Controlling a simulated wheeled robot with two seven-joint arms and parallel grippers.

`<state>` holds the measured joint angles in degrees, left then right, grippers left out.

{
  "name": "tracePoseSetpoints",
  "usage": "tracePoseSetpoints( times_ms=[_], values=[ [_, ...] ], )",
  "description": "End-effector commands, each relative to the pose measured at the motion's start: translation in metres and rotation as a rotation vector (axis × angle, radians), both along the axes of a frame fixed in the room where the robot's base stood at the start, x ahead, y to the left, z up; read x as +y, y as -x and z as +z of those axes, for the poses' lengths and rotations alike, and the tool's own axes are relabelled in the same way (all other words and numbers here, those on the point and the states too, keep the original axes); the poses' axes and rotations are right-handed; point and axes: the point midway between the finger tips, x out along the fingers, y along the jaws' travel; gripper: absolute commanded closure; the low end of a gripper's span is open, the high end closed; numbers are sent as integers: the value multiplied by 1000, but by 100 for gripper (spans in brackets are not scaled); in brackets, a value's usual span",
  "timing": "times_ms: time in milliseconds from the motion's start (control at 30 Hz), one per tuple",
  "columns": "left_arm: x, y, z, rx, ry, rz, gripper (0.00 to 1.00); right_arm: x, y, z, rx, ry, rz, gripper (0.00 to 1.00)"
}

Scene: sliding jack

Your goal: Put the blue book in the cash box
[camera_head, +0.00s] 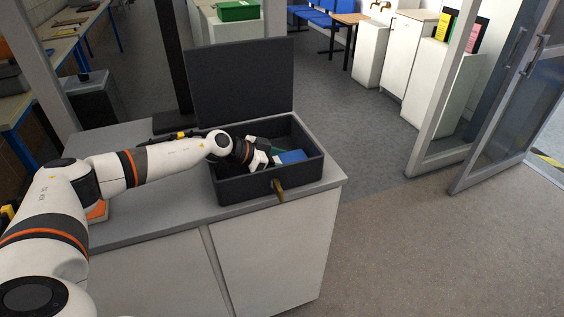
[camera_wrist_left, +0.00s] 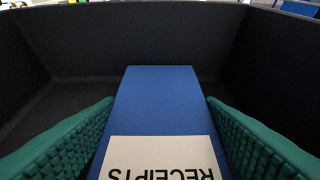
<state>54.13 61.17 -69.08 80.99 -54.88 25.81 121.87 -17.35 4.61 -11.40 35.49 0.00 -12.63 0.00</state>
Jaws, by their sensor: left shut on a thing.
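The cash box (camera_head: 238,188) is a dark open box on the grey counter, with its lid (camera_head: 240,82) standing up at the back. My left gripper (camera_head: 276,158) is inside the box, reaching in from the left. It is shut on the blue book (camera_head: 292,156), which lies within the box walls. In the left wrist view the blue book (camera_wrist_left: 158,100), with a white RECEIPTS label, is between the green finger pads (camera_wrist_left: 160,135). I cannot tell whether the book touches the box floor. My right gripper is not in view.
A brass key-like piece (camera_head: 279,190) sticks out of the box front. The grey counter (camera_head: 170,205) is mostly clear left of the box. An orange item (camera_head: 97,210) lies partly behind my left arm. A glass door (camera_head: 510,100) stands open on the right.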

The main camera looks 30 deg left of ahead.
Motion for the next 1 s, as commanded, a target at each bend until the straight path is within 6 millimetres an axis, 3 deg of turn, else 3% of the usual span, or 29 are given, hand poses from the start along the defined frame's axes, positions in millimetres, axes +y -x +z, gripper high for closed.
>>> tracePoseSetpoints(
  times_ms=[300,333,467,800,1000],
  values=[
    [0,0,-1,-1,2,0,64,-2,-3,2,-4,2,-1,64],
    [0,0,-2,-1,2,0,37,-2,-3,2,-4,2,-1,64],
    [0,0,-2,-2,1,0,17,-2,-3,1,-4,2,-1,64],
    [0,-1,2,-4,0,-1,17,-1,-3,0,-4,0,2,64],
    [19,20,16,-1,-3,3,17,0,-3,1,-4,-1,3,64]
  ],
)
